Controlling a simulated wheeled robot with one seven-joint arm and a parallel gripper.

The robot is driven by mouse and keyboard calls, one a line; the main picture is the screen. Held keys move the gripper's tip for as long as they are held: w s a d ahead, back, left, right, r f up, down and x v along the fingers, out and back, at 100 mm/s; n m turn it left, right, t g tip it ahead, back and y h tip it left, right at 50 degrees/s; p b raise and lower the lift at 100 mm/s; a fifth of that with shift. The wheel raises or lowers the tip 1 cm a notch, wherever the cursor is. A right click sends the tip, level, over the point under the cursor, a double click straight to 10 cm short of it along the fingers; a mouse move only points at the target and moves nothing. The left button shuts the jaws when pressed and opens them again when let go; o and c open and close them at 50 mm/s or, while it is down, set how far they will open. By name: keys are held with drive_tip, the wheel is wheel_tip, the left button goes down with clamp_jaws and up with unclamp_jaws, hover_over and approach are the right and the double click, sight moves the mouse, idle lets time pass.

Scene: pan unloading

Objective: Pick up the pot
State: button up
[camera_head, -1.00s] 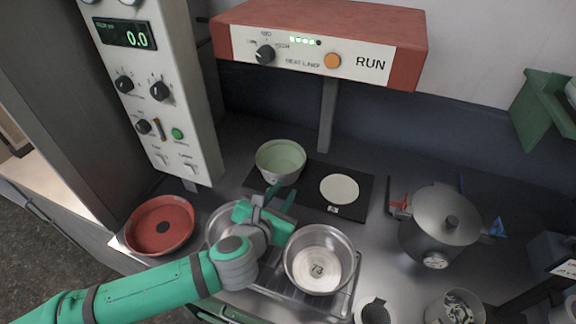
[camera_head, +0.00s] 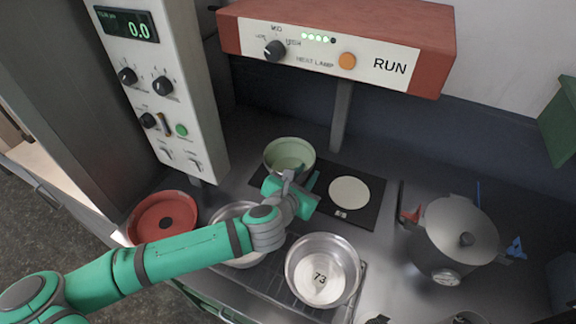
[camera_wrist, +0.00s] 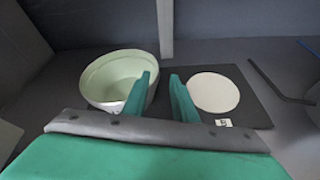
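A pale green pot (camera_head: 289,153) stands upright at the left of a black mat, under the heat lamp. It also shows in the wrist view (camera_wrist: 112,80), left of centre, and looks empty. My gripper (camera_head: 302,178) is at the pot's near right side. In the wrist view its two green fingers (camera_wrist: 163,82) are apart with nothing held between them. The left finger overlaps the pot's right rim in the picture. I cannot tell whether it touches the pot or is in front of it.
A white disc (camera_head: 349,193) lies on the black mat (camera_head: 373,205) right of the pot. A lidded steel pot (camera_head: 452,236) stands farther right. Steel pans, one marked 73 (camera_head: 322,270), and a red pan (camera_head: 163,217) are nearer. The lamp post (camera_head: 341,115) rises behind the mat.

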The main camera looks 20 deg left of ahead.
sight(311, 167)
drive_tip(key=shift+a+x, duration=0.1)
drive_tip(key=shift+x, duration=1.25)
drive_tip(key=shift+a+x, duration=0.15)
drive_tip(key=shift+x, duration=1.25)
drive_tip(key=shift+a, duration=0.15)
drive_tip(key=shift+s+a, duration=0.15)
drive_tip(key=shift+s, duration=0.05)
drive_tip(key=c, duration=0.4)
clamp_jaws()
drive_tip(key=shift+d, duration=0.5)
drive_tip(key=shift+a, duration=0.25)
drive_tip(key=shift+w+d, duration=0.1)
drive_tip(key=shift+w, duration=0.05)
